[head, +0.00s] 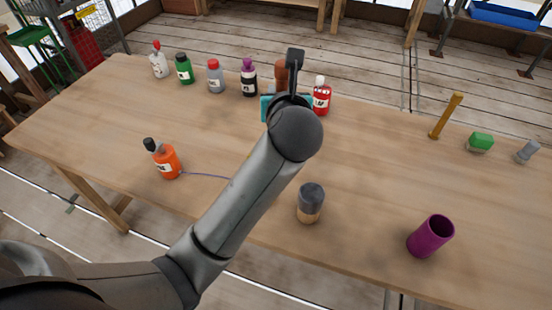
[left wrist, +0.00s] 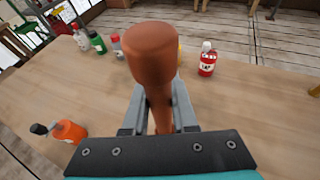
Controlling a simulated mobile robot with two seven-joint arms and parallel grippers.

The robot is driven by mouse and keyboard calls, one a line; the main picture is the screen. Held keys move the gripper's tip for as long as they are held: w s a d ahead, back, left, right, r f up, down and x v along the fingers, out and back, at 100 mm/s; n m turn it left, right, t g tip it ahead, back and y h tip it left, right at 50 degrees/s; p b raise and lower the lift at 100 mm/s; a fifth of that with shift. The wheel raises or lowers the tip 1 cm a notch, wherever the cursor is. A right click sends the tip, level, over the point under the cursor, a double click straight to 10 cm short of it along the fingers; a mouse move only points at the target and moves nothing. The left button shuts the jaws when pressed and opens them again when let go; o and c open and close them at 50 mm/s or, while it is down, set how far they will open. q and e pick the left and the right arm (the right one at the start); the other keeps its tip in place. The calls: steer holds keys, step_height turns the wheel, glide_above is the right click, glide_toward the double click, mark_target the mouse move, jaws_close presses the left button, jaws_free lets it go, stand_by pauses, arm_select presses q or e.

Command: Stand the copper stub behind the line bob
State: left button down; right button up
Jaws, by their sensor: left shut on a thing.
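My left gripper (head: 286,90) is shut on the copper stub (head: 281,74), a reddish-brown rod with a wider rounded head. In the left wrist view the stub (left wrist: 152,60) stands between the fingers (left wrist: 160,108), its head toward the camera; its lower end is hidden. In the head view it is partly behind my wrist, near the back row of bottles. An orange bottle (head: 166,161) with a dark cap and a thin purple line trailing right is at the front left; it may be the line bob, but I cannot tell surely. It also shows in the left wrist view (left wrist: 69,131).
Along the back stand white (head: 159,65), green (head: 184,70), grey (head: 215,78), black (head: 249,80) and red (head: 321,98) bottles. A dark-topped jar (head: 310,204) and purple cup (head: 430,237) stand in front. The table between the orange bottle and back row is clear.

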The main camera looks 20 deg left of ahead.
arm_select(q)
steer(key=shift+h, duration=0.3)
steer(key=w+f+b, duration=0.1)
steer(key=f+b, duration=0.1)
steer(key=f, duration=0.4)
steer(key=w+f+b, duration=0.1)
steer(key=f+b, duration=0.1)
steer(key=f, duration=0.4)
steer(key=w+f+b, duration=0.2)
steer(key=f, duration=0.4)
steer(key=shift+a+f+b, duration=0.15)
steer(key=shift+a+b, duration=0.25)
arm_select(e)
steer(key=f, duration=0.5)
steer(key=shift+s+d+f, duration=0.15)
steer(key=shift+d+f, duration=0.1)
steer(key=shift+f, duration=0.1)
arm_select(q)
steer(key=c, duration=0.7)
jaws_free()
steer(key=shift+f, duration=0.1)
